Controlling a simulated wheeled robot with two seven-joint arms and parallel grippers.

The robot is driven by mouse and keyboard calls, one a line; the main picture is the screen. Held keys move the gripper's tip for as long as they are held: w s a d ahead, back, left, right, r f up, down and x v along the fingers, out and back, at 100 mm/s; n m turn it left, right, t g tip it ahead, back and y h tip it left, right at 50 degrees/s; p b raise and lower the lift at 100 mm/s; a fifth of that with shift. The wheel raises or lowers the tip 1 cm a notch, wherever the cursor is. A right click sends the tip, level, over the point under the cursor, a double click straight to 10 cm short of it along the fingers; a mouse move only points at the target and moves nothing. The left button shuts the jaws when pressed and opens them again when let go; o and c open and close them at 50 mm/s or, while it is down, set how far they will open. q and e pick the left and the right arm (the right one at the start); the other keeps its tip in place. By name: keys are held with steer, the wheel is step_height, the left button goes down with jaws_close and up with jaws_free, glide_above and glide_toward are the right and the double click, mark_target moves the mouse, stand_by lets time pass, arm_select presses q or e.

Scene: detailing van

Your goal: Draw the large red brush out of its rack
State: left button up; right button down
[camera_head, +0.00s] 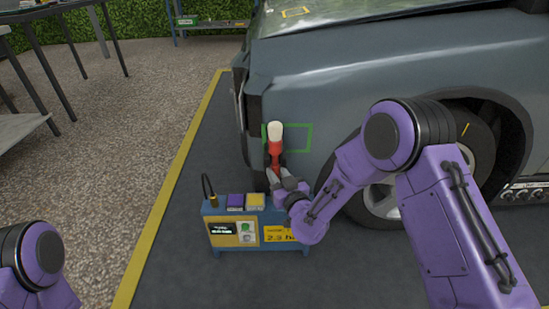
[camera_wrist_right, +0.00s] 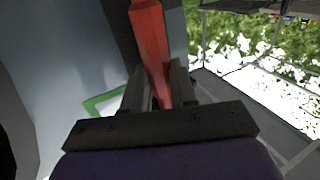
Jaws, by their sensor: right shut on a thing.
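The large red brush (camera_head: 275,148) shows in the head view with a pale bristle end pointing up and its red handle below. My right gripper (camera_head: 275,172) is shut on the red handle, above the blue and yellow rack unit. In the right wrist view the red handle (camera_wrist_right: 153,45) runs up between the two fingers of my right gripper (camera_wrist_right: 163,88). The rack (camera_head: 264,238) stands on the floor mat beside the vehicle. The lower end of the brush is hidden by my gripper. My left gripper is not in view; only part of my left arm shows.
The grey vehicle (camera_head: 360,65) stands just behind the brush, with a green outlined rectangle on its panel and a wheel (camera_head: 470,150) to the right. A purple block (camera_head: 235,201) and a yellow block (camera_head: 255,200) sit on top of the unit.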

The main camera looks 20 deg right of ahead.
steer(key=shift+r, duration=0.45)
steer(key=shift+f, duration=0.1)
steer(key=s+a, duration=0.1)
steer(key=s, duration=0.5)
steer(key=shift+s+a+p, duration=0.15)
steer(key=shift+a+p, duration=0.25)
steer(key=s+a, duration=0.1)
steer(key=s, duration=0.4)
steer(key=shift+s+a, duration=0.3)
steer(key=shift+s, duration=0.1)
